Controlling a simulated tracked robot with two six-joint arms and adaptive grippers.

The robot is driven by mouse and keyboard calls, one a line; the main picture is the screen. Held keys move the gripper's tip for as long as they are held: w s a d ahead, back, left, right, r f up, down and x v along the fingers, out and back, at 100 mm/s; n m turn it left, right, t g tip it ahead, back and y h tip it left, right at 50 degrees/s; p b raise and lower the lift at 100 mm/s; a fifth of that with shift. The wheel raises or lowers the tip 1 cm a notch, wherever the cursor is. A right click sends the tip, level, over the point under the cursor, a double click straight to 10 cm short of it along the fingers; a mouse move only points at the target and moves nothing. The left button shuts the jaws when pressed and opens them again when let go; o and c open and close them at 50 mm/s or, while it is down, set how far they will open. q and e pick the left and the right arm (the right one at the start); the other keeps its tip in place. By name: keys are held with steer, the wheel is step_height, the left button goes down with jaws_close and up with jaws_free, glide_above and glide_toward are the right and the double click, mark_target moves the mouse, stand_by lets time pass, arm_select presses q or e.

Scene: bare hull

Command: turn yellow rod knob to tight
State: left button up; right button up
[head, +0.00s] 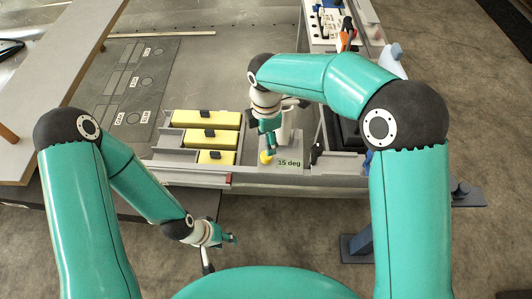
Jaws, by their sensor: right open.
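The small yellow knob (265,158) sits on a light grey block at the near edge of the bench, just left of a green "15 deg" label (289,163). My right gripper (270,149) points down right above the knob, with its fingers open. Whether the fingertips touch the knob or stand around it cannot be told, as the gripper partly covers that spot. The rod itself cannot be made out. My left gripper (232,239) hangs low in front of the bench, away from the knob; its fingers are too small to judge.
Several yellow blocks with black clips (207,138) lie in a grey tray left of the knob. A dark grey mat (135,85) with labelled outlines lies farther left. A white tray (328,25) with small parts stands at the back right. Bare bench lies behind the yellow blocks.

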mark_target(266, 157)
step_height(266, 157, down, 8)
steer(key=shift+r, duration=0.25)
steer(key=shift+c, duration=0.4)
steer(key=c, duration=1.1)
